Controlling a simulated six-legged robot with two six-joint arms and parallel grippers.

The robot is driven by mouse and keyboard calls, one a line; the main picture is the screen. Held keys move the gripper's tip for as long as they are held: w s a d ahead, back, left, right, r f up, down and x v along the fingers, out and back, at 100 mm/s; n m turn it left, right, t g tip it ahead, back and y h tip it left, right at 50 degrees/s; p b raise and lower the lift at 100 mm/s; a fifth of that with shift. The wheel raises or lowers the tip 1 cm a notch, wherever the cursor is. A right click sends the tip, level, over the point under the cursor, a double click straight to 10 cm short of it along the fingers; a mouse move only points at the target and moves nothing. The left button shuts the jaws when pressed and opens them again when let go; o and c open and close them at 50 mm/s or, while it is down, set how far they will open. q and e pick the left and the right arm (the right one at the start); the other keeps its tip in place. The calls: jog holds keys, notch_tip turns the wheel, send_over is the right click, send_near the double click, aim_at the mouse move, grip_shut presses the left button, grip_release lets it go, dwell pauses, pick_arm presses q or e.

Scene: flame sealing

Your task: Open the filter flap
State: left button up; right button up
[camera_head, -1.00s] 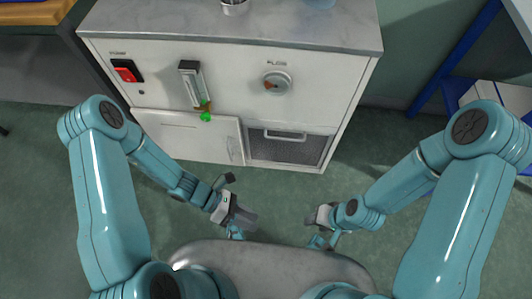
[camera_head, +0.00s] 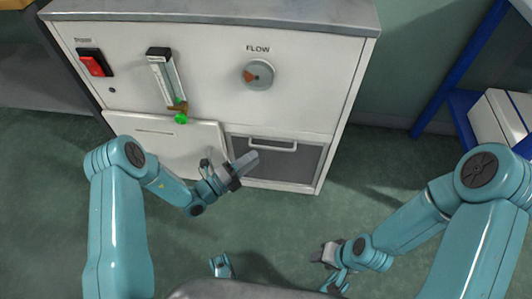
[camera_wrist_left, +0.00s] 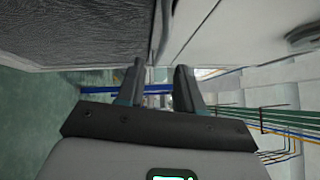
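The filter flap (camera_head: 300,164) is a dark mesh panel low on the right of the white cabinet front. A pale bar handle (camera_head: 273,145) runs along its top. The flap looks shut. My left gripper (camera_head: 250,160) is in front of the flap's left part, just below and left of the handle. I cannot tell whether it touches the flap. In the left wrist view its two fingers (camera_wrist_left: 160,80) stand apart with nothing between them, and dark mesh (camera_wrist_left: 70,30) fills the upper left. My right gripper (camera_head: 322,254) is low, away from the cabinet; its fingers are unclear.
The cabinet front carries a red switch (camera_head: 96,65), a flow meter (camera_head: 166,75) with a green knob (camera_head: 181,119), and a flow dial (camera_head: 257,74). A plain white panel (camera_head: 155,140) is left of the flap. A blue rack (camera_head: 465,105) stands right. The floor between is clear.

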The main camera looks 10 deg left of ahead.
pick_arm(q)
jog(key=b+x, duration=0.1)
jog(key=x, duration=0.4)
jog(key=shift+w+d, duration=0.2)
jog(key=shift+d, duration=0.1)
grip_shut()
